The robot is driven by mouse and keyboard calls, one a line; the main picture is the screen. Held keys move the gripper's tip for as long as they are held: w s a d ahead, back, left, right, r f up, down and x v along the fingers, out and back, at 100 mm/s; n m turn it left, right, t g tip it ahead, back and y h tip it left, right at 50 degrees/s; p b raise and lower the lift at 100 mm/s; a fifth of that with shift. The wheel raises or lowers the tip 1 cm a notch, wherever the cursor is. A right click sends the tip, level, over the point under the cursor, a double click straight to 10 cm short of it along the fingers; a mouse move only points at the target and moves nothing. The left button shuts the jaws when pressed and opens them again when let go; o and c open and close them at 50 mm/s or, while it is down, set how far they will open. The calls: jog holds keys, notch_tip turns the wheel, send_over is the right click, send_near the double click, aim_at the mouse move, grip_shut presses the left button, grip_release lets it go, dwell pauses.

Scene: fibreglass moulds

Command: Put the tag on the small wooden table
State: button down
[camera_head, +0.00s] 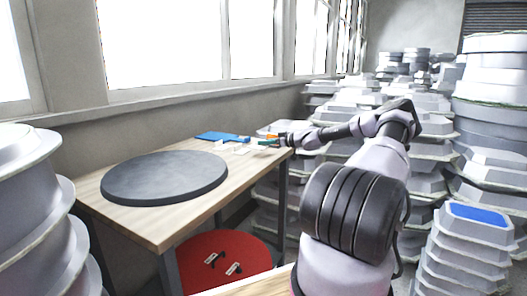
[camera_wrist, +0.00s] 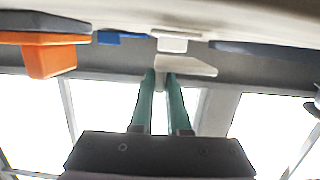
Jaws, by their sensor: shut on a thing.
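My gripper (camera_head: 268,142) reaches left over the far right end of a light wooden table (camera_head: 150,226). In the wrist view its green fingers (camera_wrist: 161,75) are close together, with a flat pale piece (camera_wrist: 187,66) at their tips, seemingly the tag. Its face is not readable. Another light wooden top (camera_head: 262,288) shows only as an edge at the bottom of the head view; I cannot tell which table is the small one.
A large dark round disc (camera_head: 165,177) covers much of the table. Blue (camera_wrist: 122,38), white (camera_wrist: 178,43) and orange (camera_wrist: 50,60) items lie near my gripper. A red round stool (camera_head: 222,258) with small metal objects stands below. Stacked grey moulds (camera_head: 470,245) crowd the right.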

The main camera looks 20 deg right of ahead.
aim_at(265, 155)
notch_tip(265, 155, down, 3)
jog(key=shift+d+f, duration=0.15)
jog(key=shift+f, duration=0.05)
jog(key=shift+f, duration=0.2)
jog(key=c, duration=0.9)
grip_release()
jog(key=shift+a, duration=0.2)
jog(key=shift+r, duration=0.1)
